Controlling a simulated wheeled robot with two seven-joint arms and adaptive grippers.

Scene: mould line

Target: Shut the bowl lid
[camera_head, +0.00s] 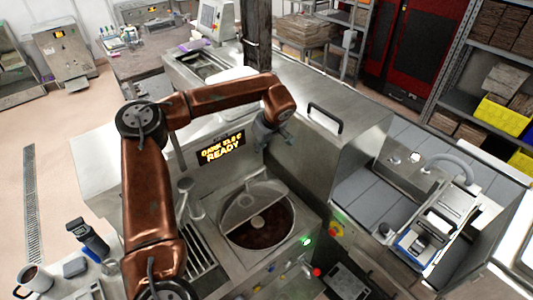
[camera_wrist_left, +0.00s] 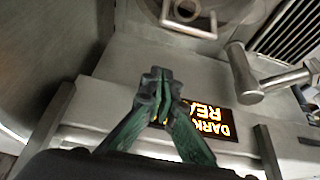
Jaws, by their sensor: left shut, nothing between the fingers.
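The round bowl (camera_head: 285,236) is set in the steel machine and holds dark brown contents. A grey half-disc lid (camera_head: 238,207) lies over its back-left part; the front-right part is uncovered. I cannot tell how far the lid is tilted. My right gripper is not in view.
The display (camera_head: 221,149) reads READY, beside a metal spout (camera_head: 187,190). A curved black handle (camera_head: 326,119) stands on the steel top to the right. Lit buttons (camera_head: 306,241) line the machine's front-right corner. A cup (camera_head: 36,279) and a dark device (camera_head: 88,238) are at left.

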